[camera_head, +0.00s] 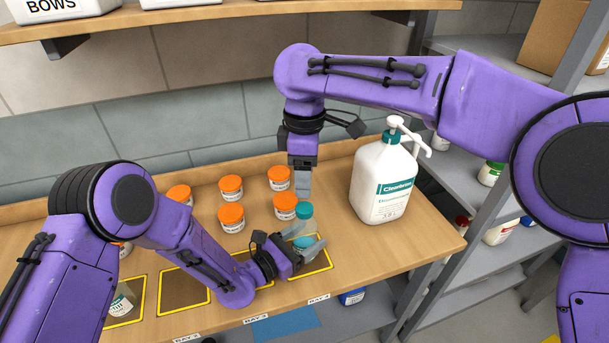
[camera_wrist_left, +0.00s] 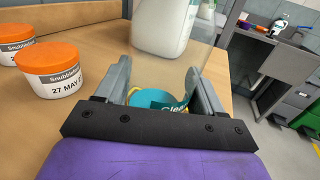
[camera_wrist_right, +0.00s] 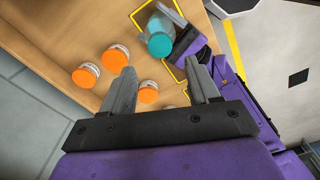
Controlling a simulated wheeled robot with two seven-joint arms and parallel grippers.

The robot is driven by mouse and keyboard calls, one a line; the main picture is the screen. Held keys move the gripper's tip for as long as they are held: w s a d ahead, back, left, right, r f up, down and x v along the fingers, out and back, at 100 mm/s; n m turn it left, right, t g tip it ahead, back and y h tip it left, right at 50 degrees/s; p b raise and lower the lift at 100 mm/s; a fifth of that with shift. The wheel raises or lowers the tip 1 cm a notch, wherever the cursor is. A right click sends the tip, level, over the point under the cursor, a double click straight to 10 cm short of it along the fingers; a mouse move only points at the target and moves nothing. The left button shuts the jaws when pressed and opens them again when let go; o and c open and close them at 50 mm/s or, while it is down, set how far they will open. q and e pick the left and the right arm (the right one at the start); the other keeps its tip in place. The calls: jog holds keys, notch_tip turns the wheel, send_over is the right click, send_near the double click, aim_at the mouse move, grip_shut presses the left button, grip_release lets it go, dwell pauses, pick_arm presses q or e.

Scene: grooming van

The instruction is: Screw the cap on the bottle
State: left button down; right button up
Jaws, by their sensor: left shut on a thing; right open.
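A small clear bottle (camera_head: 301,238) with a teal label stands upright in the rightmost yellow-outlined bay. A teal cap (camera_head: 305,209) sits on its top; I cannot tell how tightly. The cap also shows from above in the right wrist view (camera_wrist_right: 160,45). My left gripper (camera_head: 308,252) is shut around the bottle's body from the side. In the left wrist view, the bottle (camera_wrist_left: 178,65) is between its fingers. My right gripper (camera_head: 303,188) points down above and close to the cap. Its fingers are apart, with nothing between them in the right wrist view (camera_wrist_right: 162,78).
Several orange-lidded jars (camera_head: 232,218) stand on the wooden table left of and behind the bottle. A large white pump bottle (camera_head: 382,185) stands to the right. Another bottle (camera_head: 122,303) sits in a left bay. Metal shelving (camera_head: 450,180) stands at the right.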

aim_at(304, 207)
notch_tip(304, 207, down, 8)
jog(key=shift+f, duration=0.1)
dwell(0.6)
jog(key=c, duration=1.1)
jog(key=shift+m, duration=0.9)
jog(key=o, duration=1.2)
jog(key=shift+r, duration=2.35)
